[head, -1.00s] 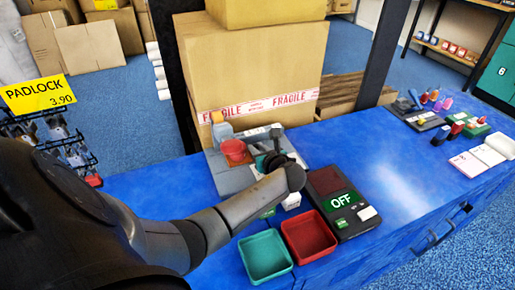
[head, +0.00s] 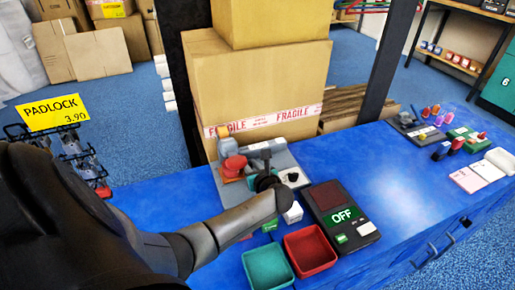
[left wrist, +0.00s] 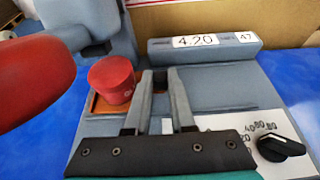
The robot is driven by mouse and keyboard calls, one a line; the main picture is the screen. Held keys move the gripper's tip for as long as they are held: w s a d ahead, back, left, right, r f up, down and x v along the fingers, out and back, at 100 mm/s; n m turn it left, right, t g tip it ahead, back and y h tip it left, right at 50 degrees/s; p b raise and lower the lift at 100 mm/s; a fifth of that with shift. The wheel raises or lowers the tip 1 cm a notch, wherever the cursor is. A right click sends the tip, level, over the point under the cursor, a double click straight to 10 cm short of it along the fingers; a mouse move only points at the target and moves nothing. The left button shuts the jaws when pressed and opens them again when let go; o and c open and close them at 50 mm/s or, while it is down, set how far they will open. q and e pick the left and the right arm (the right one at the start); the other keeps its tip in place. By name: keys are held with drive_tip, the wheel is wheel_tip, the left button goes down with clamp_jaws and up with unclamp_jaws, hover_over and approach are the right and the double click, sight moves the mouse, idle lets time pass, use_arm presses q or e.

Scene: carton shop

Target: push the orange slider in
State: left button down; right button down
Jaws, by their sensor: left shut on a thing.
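The grey press machine (head: 292,160) stands on the blue counter. Its orange slider (left wrist: 103,104) shows as an orange plate under a red cap (left wrist: 112,80) in the left wrist view; the orange plate also shows in the head view (head: 231,180). My left gripper (head: 262,183) is low at the front of the machine. In the left wrist view its fingers (left wrist: 160,84) are just right of the orange plate, nearly together on a small part mostly hidden between them. I take this to be the slider's grip. My right gripper is not in view.
A red lever handle (left wrist: 30,70) is close at left in the wrist view. A black dial (left wrist: 282,147) is at right. A tall carton (head: 265,85) is behind.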

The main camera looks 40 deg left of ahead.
use_arm(q)
drive_tip(key=shift+s+a+f, duration=0.1)
drive_tip(key=shift+s, duration=0.1)
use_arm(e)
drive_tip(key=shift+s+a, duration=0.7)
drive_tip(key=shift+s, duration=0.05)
use_arm(q)
drive_tip(key=c, duration=1)
unclamp_jaws()
drive_tip(key=shift+s, duration=0.1)
drive_tip(key=shift+c, duration=0.2)
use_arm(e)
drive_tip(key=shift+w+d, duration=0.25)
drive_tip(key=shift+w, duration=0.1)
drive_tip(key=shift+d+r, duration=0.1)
